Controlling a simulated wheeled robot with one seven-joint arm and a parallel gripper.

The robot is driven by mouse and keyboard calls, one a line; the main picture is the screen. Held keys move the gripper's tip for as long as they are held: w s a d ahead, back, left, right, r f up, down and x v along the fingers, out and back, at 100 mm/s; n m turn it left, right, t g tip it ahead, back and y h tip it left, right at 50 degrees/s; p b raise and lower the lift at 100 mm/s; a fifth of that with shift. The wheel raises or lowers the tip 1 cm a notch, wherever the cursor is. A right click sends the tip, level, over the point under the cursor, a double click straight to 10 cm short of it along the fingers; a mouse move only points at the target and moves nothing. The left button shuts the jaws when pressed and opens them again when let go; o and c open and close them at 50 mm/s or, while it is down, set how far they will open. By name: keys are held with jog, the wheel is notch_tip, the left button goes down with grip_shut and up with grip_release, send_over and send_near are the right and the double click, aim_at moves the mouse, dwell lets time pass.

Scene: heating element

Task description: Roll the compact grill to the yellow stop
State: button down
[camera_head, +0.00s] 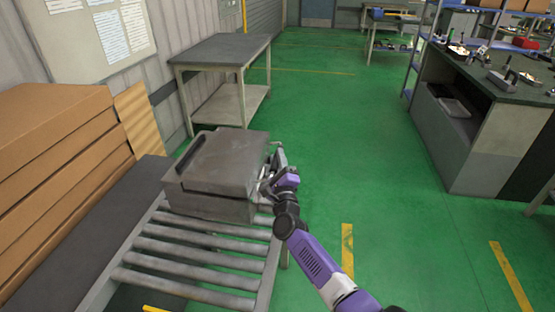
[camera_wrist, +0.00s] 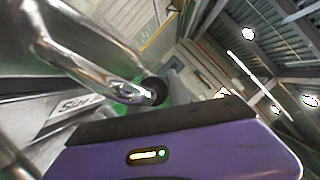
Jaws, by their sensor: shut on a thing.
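The compact grill (camera_head: 215,165), a dark grey metal box with a lid, sits on the far end of a roller conveyor (camera_head: 195,260). My gripper (camera_head: 270,184) is at the grill's right side, shut on its shiny metal handle. The handle shows close up as a chrome bar in the wrist view (camera_wrist: 85,55), beside my purple gripper body. The fingertips are mostly hidden there. A small yellow piece (camera_head: 155,309) shows at the bottom edge of the head view, by the near rollers; I cannot tell whether it is the yellow stop.
The rollers on the near side of the grill are bare. Stacked cardboard boxes (camera_head: 55,165) stand at left on a dark surface. A grey table (camera_head: 222,50) stands behind the grill. Green floor (camera_head: 350,150) is open to the right, with a dark-topped workbench (camera_head: 490,85) beyond.

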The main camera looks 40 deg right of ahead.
dwell(0.3)
jog(key=s+a+p, duration=0.2)
jog(key=s+a, duration=0.7)
jog(key=a, duration=0.2)
jog(key=s+a+p, duration=0.3)
jog(key=s+a, duration=0.6)
jog(key=a, duration=0.3)
jog(key=shift+s+a, duration=0.15)
jog(key=shift+a, duration=0.05)
jog(key=c, duration=1.2)
grip_release()
jog(key=shift+c, duration=0.2)
jog(key=b+v, duration=0.1)
jog(key=v, duration=0.6)
jog(key=shift+s+a, duration=0.2)
jog(key=shift+s, duration=0.15)
jog(key=shift+f, duration=0.1)
